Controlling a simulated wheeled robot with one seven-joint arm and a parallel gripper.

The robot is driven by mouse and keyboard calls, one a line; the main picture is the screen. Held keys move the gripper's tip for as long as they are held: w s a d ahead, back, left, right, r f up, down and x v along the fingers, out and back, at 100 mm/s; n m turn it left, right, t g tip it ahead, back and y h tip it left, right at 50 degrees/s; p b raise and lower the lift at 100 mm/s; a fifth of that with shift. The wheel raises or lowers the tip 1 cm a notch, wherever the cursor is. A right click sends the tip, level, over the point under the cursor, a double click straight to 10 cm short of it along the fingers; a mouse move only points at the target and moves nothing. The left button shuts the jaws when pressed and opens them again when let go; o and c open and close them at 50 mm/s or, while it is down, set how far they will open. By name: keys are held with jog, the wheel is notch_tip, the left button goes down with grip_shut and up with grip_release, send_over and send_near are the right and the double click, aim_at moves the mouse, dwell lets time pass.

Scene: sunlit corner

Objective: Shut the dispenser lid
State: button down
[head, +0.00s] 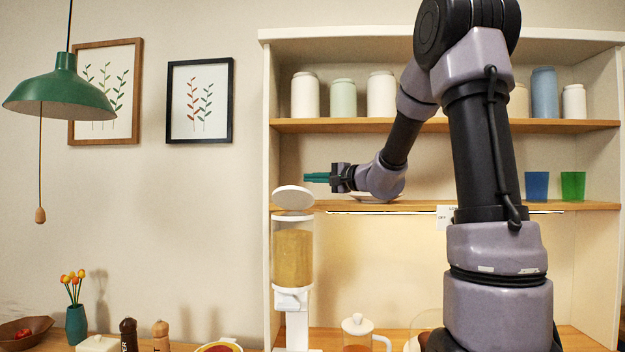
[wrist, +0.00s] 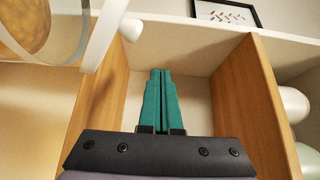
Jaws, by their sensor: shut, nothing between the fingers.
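The dispenser (head: 293,258) is a clear jar of golden grain on a white stand at the shelf unit's left edge. Its round white lid (head: 293,197) is tilted up, with a gap between it and the jar's rim. My gripper (head: 306,177) has teal fingers shut together and pointing left, just above and to the right of the lid. No contact with the lid shows. In the wrist view my shut fingers (wrist: 160,72) are empty; the jar (wrist: 25,25) and white lid (wrist: 103,35) are at the upper left, apart from the fingers.
The wooden middle shelf (head: 410,205) runs just below my gripper and holds a plate (head: 376,198), a blue cup (head: 536,186) and a green cup (head: 572,186). Several jars stand on the upper shelf (head: 345,125). The wall area left of the dispenser is open.

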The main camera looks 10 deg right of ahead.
dwell(0.3)
jog(key=shift+s+a+r, duration=0.25)
jog(key=shift+s+r, duration=0.5)
jog(key=shift+r, duration=0.05)
jog(key=shift+s+a+r, duration=0.25)
jog(key=shift+s+r, duration=0.55)
jog(key=shift+r, duration=0.05)
jog(key=shift+s+a+r, duration=0.25)
jog(key=shift+s+r, duration=0.5)
jog(key=shift+r, duration=0.05)
jog(key=shift+s+r, duration=0.1)
jog(key=shift+a, duration=0.1)
